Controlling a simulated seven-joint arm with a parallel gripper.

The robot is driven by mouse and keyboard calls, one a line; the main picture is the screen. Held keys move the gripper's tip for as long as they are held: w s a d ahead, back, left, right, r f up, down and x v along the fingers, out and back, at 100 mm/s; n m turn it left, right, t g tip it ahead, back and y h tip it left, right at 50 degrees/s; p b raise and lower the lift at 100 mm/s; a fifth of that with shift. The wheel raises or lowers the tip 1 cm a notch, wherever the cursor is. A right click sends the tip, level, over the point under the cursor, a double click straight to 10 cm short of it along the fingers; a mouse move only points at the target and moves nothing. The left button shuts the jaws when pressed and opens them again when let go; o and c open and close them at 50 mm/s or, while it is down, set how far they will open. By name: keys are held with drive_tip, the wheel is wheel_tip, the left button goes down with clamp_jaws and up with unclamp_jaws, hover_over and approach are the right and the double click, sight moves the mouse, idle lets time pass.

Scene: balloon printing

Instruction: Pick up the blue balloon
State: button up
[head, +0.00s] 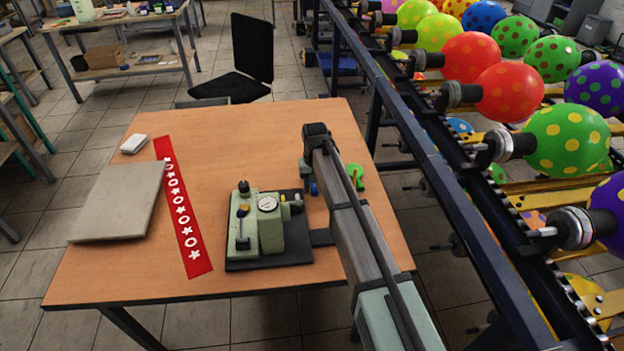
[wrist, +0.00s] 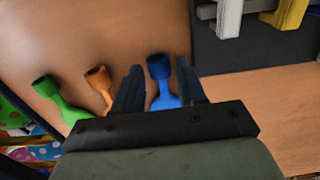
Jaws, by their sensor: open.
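The blue balloon (wrist: 161,70) is a small uninflated one with a round neck, lying on the wooden table. In the wrist view my gripper (wrist: 160,82) is open, with one finger on each side of the balloon's neck. I cannot tell whether the fingers touch it. The balloon's lower part is hidden by the gripper body. In the head view only a bit of the blue balloon (head: 313,188) shows beside my arm, and the fingertips are hidden.
An orange balloon (wrist: 97,77) and a green balloon (wrist: 60,103) lie left of my gripper in the wrist view. A green gauge device (head: 262,225) stands on a dark base close by. A red strip (head: 186,225) and grey slab (head: 120,200) lie further left. A balloon conveyor (head: 440,165) runs along the right.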

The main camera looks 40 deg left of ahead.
drive_tip(key=shift+f, duration=0.25)
drive_tip(key=c, duration=0.6)
wheel_tip(320, 180, up, 21)
drive_tip(key=s, duration=0.2)
drive_tip(key=s+d+r+m, duration=0.1)
drive_tip(key=s+d+m, duration=0.9)
drive_tip(key=m, duration=0.8)
drive_tip(key=d, duration=0.3)
drive_tip(key=shift+s, duration=0.35)
